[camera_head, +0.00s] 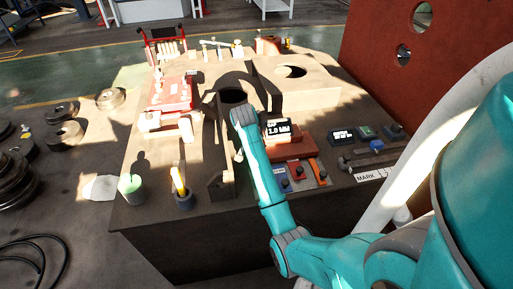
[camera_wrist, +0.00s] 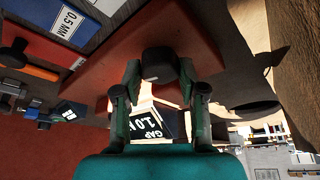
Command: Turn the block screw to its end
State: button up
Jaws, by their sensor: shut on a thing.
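In the wrist view a dark round knob (camera_wrist: 158,62), which looks like the block screw, stands out from a red-brown block (camera_wrist: 205,38). My gripper (camera_wrist: 159,76) has a finger on each side of the knob and is shut on it. A display (camera_wrist: 158,122) reading "GAP 1.0" is partly hidden behind my gripper. In the head view the red-brown block (camera_head: 291,147) lies on the machine table, with the gap display (camera_head: 278,130) above it. My teal arm hides the knob and most of my gripper there.
Labelled plates, one blue (camera_head: 281,173) and one orange (camera_head: 318,169), lie near the block. A second display (camera_head: 342,135) and buttons are to the right.

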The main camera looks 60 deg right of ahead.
jog(key=o, duration=1.1)
jog(key=shift+o, duration=0.2)
jog(key=shift+r, duration=0.1)
jog(key=v, duration=0.7)
jog(key=shift+a+r, duration=0.1)
jog(key=shift+a, duration=0.05)
